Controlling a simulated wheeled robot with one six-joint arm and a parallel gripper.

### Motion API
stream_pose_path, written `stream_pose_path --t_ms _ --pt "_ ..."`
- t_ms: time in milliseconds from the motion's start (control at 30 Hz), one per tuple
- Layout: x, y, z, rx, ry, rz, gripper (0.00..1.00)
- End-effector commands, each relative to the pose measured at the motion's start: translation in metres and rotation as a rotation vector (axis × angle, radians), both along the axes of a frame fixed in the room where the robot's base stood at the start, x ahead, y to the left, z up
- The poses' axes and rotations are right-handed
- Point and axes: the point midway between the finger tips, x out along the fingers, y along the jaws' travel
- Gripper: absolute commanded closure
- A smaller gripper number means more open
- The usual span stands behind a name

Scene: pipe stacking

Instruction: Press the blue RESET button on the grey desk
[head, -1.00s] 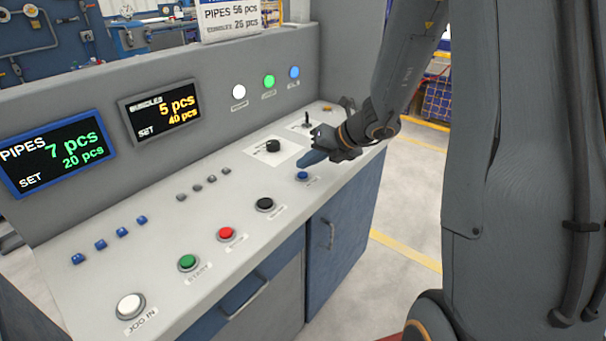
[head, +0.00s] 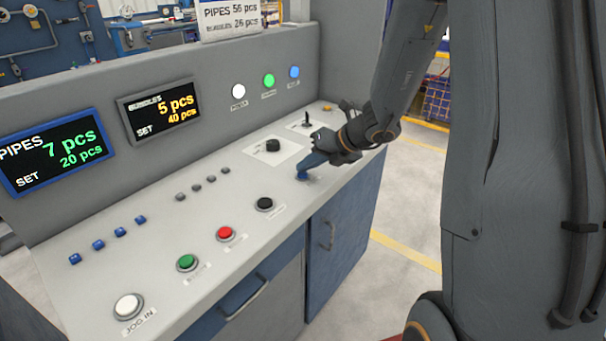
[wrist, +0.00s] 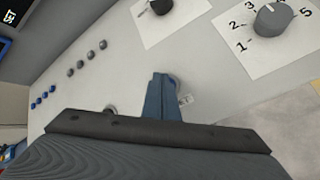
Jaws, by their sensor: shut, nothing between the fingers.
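The blue RESET button (head: 301,179) sits on the sloping grey desk (head: 165,205), near its front edge and right of the black button. My gripper (head: 304,170) points down at it with its blue fingers shut and empty. In the head view the fingertips meet the button and hide most of it; whether it is pushed in I cannot tell. In the wrist view the shut fingers (wrist: 160,88) stand over the desk beside a small white label and cover most of the button.
Black (head: 265,204), red (head: 226,234), green (head: 187,262) and white (head: 128,306) buttons run along the desk's front. Two displays (head: 60,150) are on the back panel.

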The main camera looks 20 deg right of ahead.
Motion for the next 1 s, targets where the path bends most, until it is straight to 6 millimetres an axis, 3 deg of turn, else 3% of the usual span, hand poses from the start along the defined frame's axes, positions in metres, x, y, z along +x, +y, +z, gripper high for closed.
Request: stream_pose_path --t_ms 667,1000 --pt "0.0 0.0 -0.004 0.0 0.001 0.001 1.0" --pt "-0.001 0.0 0.009 0.0 0.001 0.0 1.0"
